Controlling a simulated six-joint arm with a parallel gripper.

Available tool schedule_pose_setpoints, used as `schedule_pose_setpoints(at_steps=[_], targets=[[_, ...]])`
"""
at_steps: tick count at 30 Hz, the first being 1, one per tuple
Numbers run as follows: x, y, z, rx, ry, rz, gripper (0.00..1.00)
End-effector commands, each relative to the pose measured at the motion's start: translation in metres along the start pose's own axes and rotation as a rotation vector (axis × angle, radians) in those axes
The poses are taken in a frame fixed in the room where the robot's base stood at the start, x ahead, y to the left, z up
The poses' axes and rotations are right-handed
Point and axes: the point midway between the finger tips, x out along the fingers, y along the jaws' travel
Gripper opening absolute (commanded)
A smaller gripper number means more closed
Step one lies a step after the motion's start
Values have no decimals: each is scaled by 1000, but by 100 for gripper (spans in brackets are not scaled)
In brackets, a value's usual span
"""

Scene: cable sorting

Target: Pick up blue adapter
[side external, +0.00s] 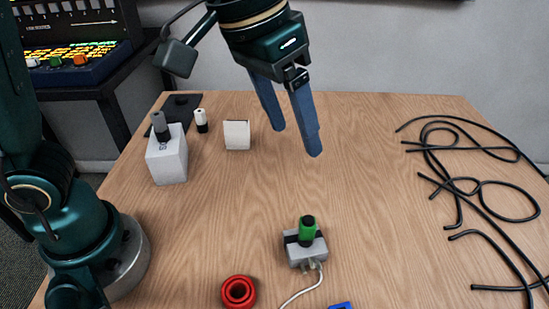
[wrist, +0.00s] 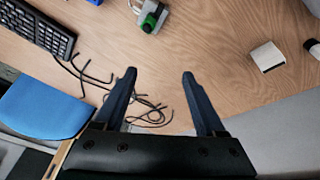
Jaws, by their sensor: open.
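A small blue piece (side external: 341,306), which may be the blue adapter, is cut off by the bottom edge of the side view. A blue bit (wrist: 96,2) also shows at the top edge of the wrist view. Most of it is out of frame in both. My gripper (side external: 296,142) is open and empty, high above the back middle of the table. In the wrist view its two fingers (wrist: 159,73) are spread apart with nothing between them.
A grey box with a green plug (side external: 307,232) and a red ring-shaped part (side external: 238,292) stand near the front. White blocks (side external: 237,135) and (side external: 167,160) stand at the back left. Black cables (side external: 470,190) lie on the right. The table's middle is clear.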

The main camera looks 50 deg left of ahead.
Motion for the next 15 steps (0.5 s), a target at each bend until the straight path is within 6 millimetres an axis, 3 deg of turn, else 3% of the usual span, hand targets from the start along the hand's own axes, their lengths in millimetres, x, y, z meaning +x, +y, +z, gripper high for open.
schedule_pose_setpoints(at_steps=[5, 9, 15], targets=[[43, 60, 1, 126, -109, 13, 72], [80, 104, 19, 232, -187, 9, 72], [122, 140, 58, 361, -276, -10, 72]])
